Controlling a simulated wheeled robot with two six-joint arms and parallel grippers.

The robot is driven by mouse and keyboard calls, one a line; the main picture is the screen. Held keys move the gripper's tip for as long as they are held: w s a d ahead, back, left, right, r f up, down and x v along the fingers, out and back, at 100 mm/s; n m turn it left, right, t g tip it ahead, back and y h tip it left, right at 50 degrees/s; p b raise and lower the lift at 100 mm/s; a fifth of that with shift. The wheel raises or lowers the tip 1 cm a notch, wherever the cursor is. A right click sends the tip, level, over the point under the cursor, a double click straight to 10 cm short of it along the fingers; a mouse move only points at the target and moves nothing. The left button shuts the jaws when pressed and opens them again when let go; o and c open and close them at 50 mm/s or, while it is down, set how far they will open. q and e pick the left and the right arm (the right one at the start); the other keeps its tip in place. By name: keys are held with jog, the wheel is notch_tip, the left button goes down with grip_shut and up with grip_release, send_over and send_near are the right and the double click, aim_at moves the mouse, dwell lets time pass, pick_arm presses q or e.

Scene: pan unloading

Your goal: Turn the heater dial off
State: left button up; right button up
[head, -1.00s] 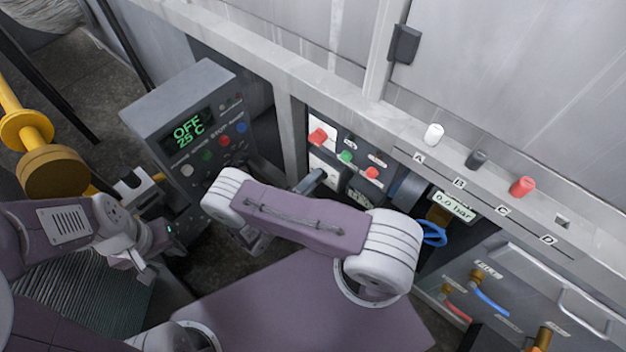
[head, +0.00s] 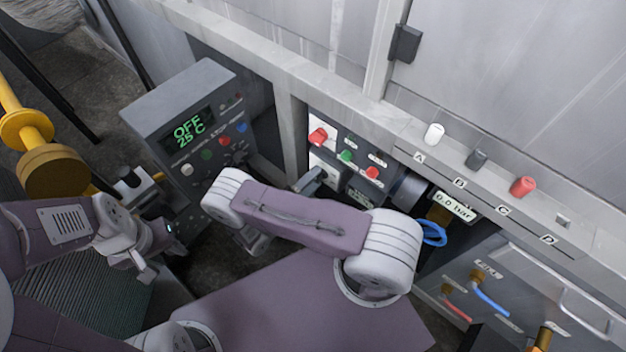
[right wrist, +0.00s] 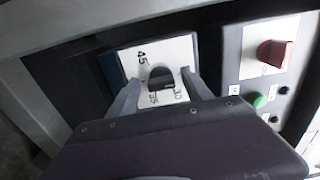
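The heater dial (right wrist: 161,77) is a dark knob on a white plate marked 45, 35 and 30, seen in the right wrist view. My right gripper (right wrist: 161,80) is open, with one finger on each side of the knob and a visible gap to it. In the head view my right gripper (head: 310,181) is at the lower part of the white switch panel, and my arm hides most of the dial. A grey control box (head: 188,125) shows "OFF 25 C" in green. My left gripper (head: 142,268) is at the lower left; its fingers are unclear.
Red switch (right wrist: 274,53) and green button (right wrist: 259,100) sit right of the dial. A red knob (head: 318,137) is above my right gripper in the head view. A ledge (head: 400,150) with white, dark and red pegs runs above. Yellow pipework (head: 52,172) stands at left.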

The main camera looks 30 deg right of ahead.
jog(key=p+v, duration=0.1)
jog(key=v, duration=0.8)
jog(key=shift+p, duration=0.35)
